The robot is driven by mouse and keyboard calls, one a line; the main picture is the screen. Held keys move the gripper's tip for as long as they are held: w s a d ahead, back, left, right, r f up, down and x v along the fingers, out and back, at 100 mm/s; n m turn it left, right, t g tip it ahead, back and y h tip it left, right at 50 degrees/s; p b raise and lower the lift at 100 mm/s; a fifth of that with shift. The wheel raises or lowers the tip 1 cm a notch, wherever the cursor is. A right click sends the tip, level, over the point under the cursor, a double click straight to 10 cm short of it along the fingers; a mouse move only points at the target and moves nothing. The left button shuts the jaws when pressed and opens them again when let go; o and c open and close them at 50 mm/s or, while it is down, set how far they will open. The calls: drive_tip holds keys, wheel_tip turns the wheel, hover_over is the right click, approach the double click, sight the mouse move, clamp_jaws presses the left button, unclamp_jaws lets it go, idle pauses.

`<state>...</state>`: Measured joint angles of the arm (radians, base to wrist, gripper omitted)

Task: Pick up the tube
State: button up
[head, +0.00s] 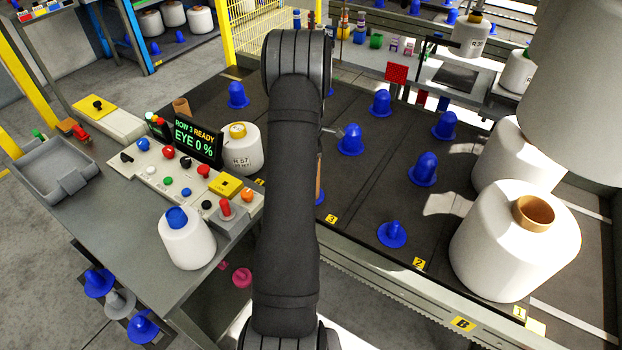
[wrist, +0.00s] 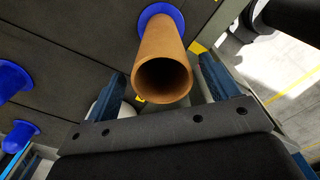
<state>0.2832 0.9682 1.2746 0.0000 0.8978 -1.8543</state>
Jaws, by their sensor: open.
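A brown cardboard tube (wrist: 163,62) stands on a blue peg (wrist: 162,14) in the wrist view, its hollow end facing the camera. My gripper (wrist: 161,72) is open, with one blue finger on each side of the tube. I cannot tell whether either finger touches it. In the head view my arm hides the gripper and most of the tube; only a thin brown strip of the tube (head: 318,178) shows at the arm's right edge.
Several bare blue pegs (head: 351,140) stand on the dark panel. White yarn bobbins (head: 515,245) stand at its right. A control panel (head: 170,165), a display (head: 197,140) and another bobbin (head: 241,150) are left of my arm. A second brown tube (head: 181,108) stands behind the display.

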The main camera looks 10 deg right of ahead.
wheel_tip(320, 180, down, 4)
drive_tip(key=shift+s+d+r, duration=0.1)
drive_tip(key=shift+s, duration=0.05)
drive_tip(key=c, duration=1.3)
wheel_tip(320, 180, up, 10)
drive_tip(key=shift+r, duration=0.1)
